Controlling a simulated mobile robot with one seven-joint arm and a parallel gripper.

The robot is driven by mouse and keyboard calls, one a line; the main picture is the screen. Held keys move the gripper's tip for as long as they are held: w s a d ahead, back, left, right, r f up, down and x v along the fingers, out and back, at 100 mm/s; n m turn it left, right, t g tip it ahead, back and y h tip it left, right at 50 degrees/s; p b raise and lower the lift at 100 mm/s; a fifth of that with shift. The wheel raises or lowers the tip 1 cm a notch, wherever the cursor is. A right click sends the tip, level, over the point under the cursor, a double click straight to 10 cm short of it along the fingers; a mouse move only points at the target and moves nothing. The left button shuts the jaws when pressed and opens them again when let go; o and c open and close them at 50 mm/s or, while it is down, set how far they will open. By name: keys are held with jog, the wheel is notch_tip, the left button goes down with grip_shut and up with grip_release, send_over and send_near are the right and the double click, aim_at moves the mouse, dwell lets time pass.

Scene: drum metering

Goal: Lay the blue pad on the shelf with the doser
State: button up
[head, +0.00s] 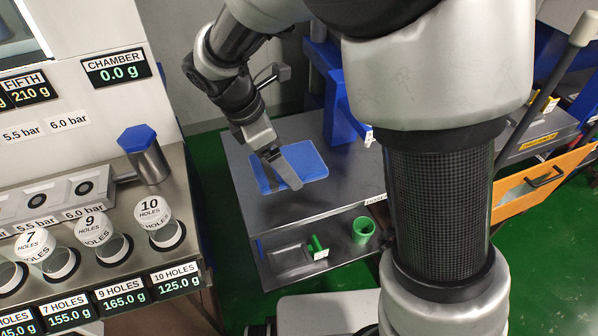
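The blue pad (309,160) is a flat rounded square over the grey metal top (237,165) of a low shelf unit in the middle. My gripper (282,172) points down over the pad's left part and covers some of it. I cannot tell whether its fingers touch, grip or only hover over the pad, or whether the pad lies flat on the top. A lower shelf (332,249) below holds a small green handled item (317,247) and a green cup (363,229). I cannot tell for sure which thing is the doser.
A blue stand (341,112) rises at the back of the metal top. At left, a machine counter holds a blue-capped metal cylinder (146,157) and several discs marked with hole counts, such as the 10-hole disc (151,210). An orange drawer (540,182) stands open at right.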

jog(key=shift+f+b, duration=0.6)
jog(key=shift+f, duration=2.85)
jog(key=shift+f, duration=0.1)
jog(key=shift+f, duration=0.15)
jog(key=o, duration=1)
